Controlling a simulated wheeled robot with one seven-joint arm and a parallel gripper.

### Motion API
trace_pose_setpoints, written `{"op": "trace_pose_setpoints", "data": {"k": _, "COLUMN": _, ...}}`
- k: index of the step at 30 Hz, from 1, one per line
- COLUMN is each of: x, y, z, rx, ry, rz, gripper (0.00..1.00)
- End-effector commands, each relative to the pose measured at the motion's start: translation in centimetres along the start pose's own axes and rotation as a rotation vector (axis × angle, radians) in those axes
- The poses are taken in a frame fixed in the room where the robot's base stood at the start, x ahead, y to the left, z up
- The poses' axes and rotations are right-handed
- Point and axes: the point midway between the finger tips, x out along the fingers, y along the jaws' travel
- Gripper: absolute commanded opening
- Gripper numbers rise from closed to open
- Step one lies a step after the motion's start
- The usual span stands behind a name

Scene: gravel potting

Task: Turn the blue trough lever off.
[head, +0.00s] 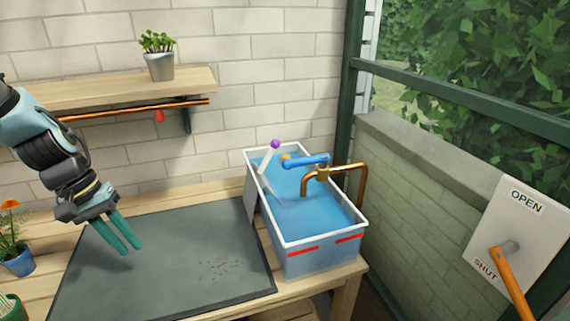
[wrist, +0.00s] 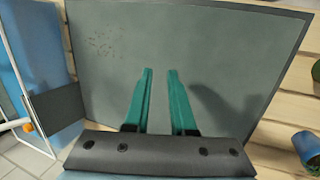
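My gripper (head: 130,240) is above the dark mat, left of the trough and well away from the lever. In the wrist view its teal fingers (wrist: 160,90) are apart with nothing between them.
The dark mat (head: 150,270) has dark specks at its right. A shelf (head: 110,90) holds a potted plant (head: 159,60). A blue flowerpot (head: 18,262) stands at left. An OPEN/SHUT panel (head: 520,225) with an orange lever (head: 512,285) is at right.

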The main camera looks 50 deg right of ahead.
Motion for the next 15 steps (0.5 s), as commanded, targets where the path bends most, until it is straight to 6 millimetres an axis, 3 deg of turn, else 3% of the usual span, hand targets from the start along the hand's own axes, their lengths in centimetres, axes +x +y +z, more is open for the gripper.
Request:
{"op": "trace_pose_setpoints", "data": {"k": 1, "x": 2.0, "y": 1.7, "z": -0.7, "rx": 0.033, "ry": -0.025, "rz": 0.055, "gripper": 0.17}}
{"op": "trace_pose_setpoints", "data": {"k": 6, "x": 5.4, "y": 8.4, "z": -2.5, "rx": 0.146, "ry": -0.083, "rz": 0.251, "gripper": 0.0}}
{"op": "trace_pose_setpoints", "data": {"k": 11, "x": 6.5, "y": 15.1, "z": -4.0, "rx": 0.236, "ry": -0.11, "rz": 0.465, "gripper": 0.0}}
{"op": "trace_pose_setpoints", "data": {"k": 15, "x": 5.4, "y": 20.5, "z": -5.3, "rx": 0.298, "ry": -0.111, "rz": 0.671, "gripper": 0.0}}
